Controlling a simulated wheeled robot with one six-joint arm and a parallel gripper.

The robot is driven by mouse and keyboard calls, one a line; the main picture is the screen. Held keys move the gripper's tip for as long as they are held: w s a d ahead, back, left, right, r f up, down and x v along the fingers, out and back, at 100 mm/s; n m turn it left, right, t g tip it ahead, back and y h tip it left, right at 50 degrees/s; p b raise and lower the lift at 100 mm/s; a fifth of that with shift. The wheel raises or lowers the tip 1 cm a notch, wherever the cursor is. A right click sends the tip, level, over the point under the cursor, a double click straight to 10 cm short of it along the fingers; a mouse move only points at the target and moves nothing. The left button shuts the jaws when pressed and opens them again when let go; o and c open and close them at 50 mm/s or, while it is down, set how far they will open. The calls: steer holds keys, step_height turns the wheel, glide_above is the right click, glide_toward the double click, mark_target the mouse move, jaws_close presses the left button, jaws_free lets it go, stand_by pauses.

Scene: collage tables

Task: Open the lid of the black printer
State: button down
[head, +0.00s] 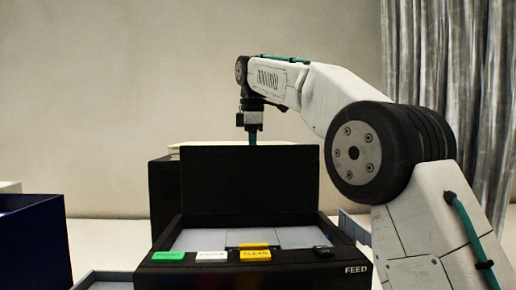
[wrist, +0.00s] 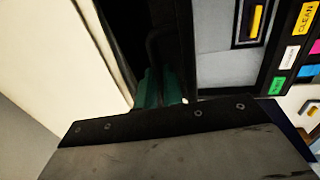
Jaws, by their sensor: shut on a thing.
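The black printer (head: 300,262) stands on the white table, with FEED printed on its front right. Its lid (head: 250,185) stands about upright at the back, and the grey inside (head: 205,239) shows. In the wrist view the grey inside (wrist: 212,45) and the coloured buttons are at the upper right. My gripper (head: 253,139) is at the middle of the lid's top edge, with its green fingers pointing down. In the wrist view my gripper (wrist: 157,92) is shut on the lid's dark edge; the exact contact is partly hidden.
Green (head: 168,256), white (head: 212,256) and yellow (head: 255,255) buttons line the printer's front. A dark blue box (head: 35,240) stands at the left. A grey tray (head: 100,280) is at the lower left. A grey curtain (head: 440,80) hangs behind my arm at the right.

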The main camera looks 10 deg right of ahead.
steer(key=shift+w+f, duration=0.15)
steer(key=shift+w, duration=0.25)
steer(key=c, duration=1.5)
jaws_free()
steer(key=shift+d, duration=0.1)
step_height(320, 180, up, 4)
steer(key=shift+f, duration=0.1)
steer(key=s, duration=0.5)
steer(key=s+d+r, duration=0.1)
steer(key=s, duration=1)
steer(key=shift+d+r, duration=0.2)
